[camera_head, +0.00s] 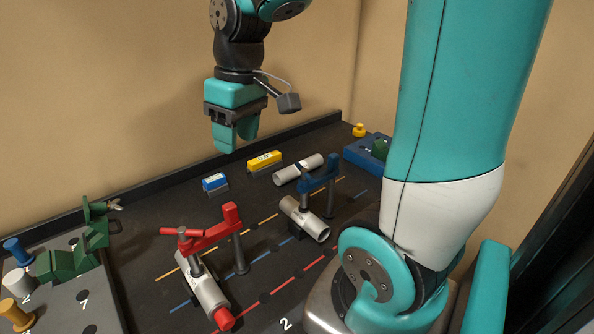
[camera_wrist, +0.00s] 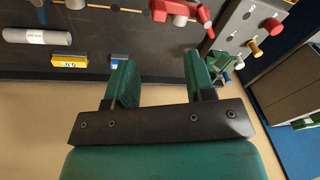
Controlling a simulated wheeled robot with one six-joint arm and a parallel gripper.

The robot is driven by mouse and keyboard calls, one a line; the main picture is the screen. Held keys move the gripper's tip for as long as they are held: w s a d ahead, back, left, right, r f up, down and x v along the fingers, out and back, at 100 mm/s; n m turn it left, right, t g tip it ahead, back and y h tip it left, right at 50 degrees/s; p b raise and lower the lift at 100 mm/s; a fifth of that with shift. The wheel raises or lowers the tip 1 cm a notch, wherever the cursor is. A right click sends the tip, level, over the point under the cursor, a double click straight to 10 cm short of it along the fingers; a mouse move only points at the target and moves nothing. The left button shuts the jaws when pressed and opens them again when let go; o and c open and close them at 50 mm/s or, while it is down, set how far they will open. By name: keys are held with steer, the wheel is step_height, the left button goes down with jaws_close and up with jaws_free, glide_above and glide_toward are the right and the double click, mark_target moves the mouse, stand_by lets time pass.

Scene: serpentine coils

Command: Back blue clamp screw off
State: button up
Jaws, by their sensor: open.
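The blue clamp (camera_head: 320,181) stands right of centre on the dark table in the head view. Its arm reaches left from a post, and its screw (camera_head: 304,198) points down onto a grey pipe piece (camera_head: 303,220). The screw's handle is small and dark here. My gripper (camera_head: 236,141) hangs in the air at the upper left of the blue clamp, apart from it and near the back wall. In the wrist view my gripper (camera_wrist: 161,78) shows two green fingers spread apart with nothing between them. The blue clamp is not clearly visible there.
A red clamp (camera_head: 215,234) stands on another pipe at front left. A blue block (camera_head: 214,183), a yellow block (camera_head: 264,162) and a loose pipe (camera_head: 298,169) lie behind. A grey board (camera_head: 72,300) with coloured pegs is at left, a blue fixture (camera_head: 365,157) at back right.

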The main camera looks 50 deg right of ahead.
mark_target(304, 169)
steer(key=s+d+m+g+h, duration=0.1)
steer(key=d+m, duration=0.3)
steer(key=d, duration=1.4)
step_height(304, 169, down, 16)
steer(key=shift+s+a+f+p, duration=0.15)
steer(key=shift+f+p, duration=0.05)
steer(key=shift+p, duration=0.7)
